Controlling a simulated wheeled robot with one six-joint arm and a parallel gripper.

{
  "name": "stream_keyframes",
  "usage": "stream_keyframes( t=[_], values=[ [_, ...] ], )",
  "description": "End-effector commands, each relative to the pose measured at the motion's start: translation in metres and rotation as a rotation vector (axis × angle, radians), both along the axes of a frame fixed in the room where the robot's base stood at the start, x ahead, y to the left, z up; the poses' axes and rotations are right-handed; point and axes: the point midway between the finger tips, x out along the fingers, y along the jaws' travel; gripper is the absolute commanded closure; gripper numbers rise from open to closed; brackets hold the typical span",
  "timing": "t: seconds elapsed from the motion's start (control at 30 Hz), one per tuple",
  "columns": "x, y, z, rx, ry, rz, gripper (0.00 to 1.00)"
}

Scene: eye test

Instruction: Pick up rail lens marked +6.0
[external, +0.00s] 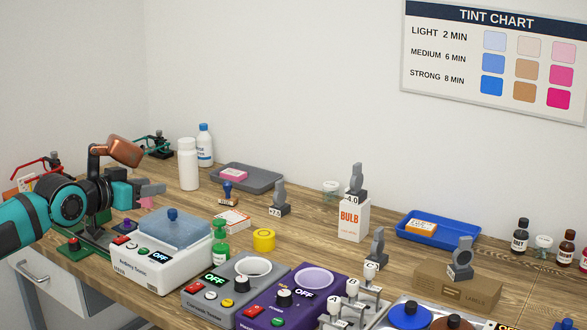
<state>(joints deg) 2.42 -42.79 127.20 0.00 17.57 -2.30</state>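No label that I can read says +6.0. Several grey rail lenses show in the external view. One lens (280,197) stands mid-table, its tag seeming to read 7.5. Another lens (357,178) stands on the white BULB box (352,219), tagged 4.0. A third lens (462,256) stands on a brown LABELS box (455,291); its tag is too small to read. A fourth lens (377,246) stands behind the lettered holders, its tag hidden. My gripper (153,195) is at the left above the table, its fingers apart, seemingly empty, away from all these lenses.
A grey unit (225,290) and a purple unit (292,300) stand at the front. White bottles (188,165), a grey tray (262,182) and a blue tray (405,228) stand farther back. Bare wood shows around mid-table.

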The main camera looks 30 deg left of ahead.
Motion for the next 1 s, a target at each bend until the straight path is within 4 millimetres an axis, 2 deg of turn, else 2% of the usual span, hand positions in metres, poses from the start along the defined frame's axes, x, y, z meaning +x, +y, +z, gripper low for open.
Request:
stream_keyframes(
  t=[0.03,0.2,0.5,0.7,1.0],
  values=[
    [0.014,-0.004,0.008,-0.005,0.031,-0.007,0.62],
    [0.055,-0.018,0.03,-0.024,0.137,-0.028,0.62],
    [0.127,-0.048,0.057,-0.046,0.324,-0.057,0.62],
    [0.174,-0.072,0.069,-0.055,0.449,-0.07,0.62],
    [0.241,-0.114,0.073,-0.058,0.638,-0.082,0.62]
  ],
)
